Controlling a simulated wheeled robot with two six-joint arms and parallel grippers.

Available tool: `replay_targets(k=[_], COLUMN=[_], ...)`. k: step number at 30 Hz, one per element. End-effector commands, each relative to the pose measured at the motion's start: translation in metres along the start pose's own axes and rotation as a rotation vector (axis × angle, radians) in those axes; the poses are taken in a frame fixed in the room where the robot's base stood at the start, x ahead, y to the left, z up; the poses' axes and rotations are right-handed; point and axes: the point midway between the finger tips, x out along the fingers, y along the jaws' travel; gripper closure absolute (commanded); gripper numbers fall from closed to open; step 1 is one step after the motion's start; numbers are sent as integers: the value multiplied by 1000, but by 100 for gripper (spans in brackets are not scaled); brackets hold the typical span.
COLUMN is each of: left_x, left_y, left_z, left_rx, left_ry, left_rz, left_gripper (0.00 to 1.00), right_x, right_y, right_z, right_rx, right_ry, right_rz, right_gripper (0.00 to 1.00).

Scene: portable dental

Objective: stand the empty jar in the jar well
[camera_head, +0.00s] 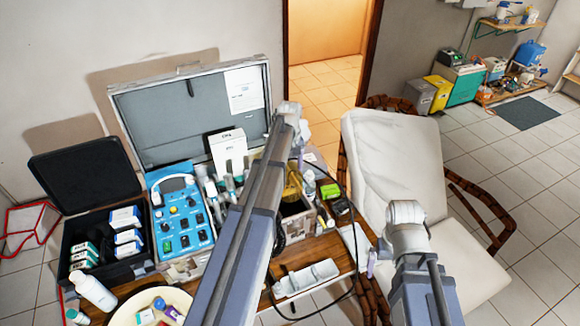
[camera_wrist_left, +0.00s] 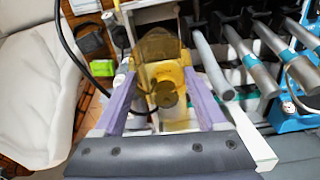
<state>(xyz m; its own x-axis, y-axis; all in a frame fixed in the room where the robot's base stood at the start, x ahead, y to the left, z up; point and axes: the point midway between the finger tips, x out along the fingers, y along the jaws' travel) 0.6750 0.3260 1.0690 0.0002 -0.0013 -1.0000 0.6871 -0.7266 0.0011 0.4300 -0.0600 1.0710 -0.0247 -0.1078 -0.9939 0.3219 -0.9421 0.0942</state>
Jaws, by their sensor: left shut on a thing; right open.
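A see-through amber jar (camera_wrist_left: 160,47) is between the two purple fingers of my left gripper (camera_wrist_left: 162,78) in the left wrist view. The gripper is shut on it. In the head view an amber patch of the jar (camera_head: 292,188) shows just right of my left arm, over the open box (camera_head: 298,226) beside the dental case. A yellow part lies under the jar in the wrist view; I cannot tell whether it is the jar well or whether the jar touches it. My right gripper (camera_head: 371,262) is open near the table's right edge, mostly hidden by its arm.
The open case (camera_head: 190,120) holds a blue control unit (camera_head: 182,222) and several handpieces (camera_wrist_left: 258,70) close beside the jar. A black cable loops over the wooden table. A white tray (camera_head: 305,280), bottle (camera_head: 94,291) and plate stand in front. A green-and-black device (camera_head: 335,198) is at right, near the white chair (camera_head: 395,165).

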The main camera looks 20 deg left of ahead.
Motion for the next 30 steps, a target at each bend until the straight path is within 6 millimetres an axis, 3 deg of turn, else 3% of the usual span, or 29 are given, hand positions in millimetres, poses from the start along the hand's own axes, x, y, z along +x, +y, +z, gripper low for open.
replay_targets(k=[30], left_x=[49], left_y=[0], left_z=[0], left_rx=[0], left_ry=[0], left_rz=[0], left_gripper=[100], right_x=[49], right_y=[-4], right_z=[-3], right_rx=[-6], right_ry=[0], right_rz=[1], right_gripper=[0])
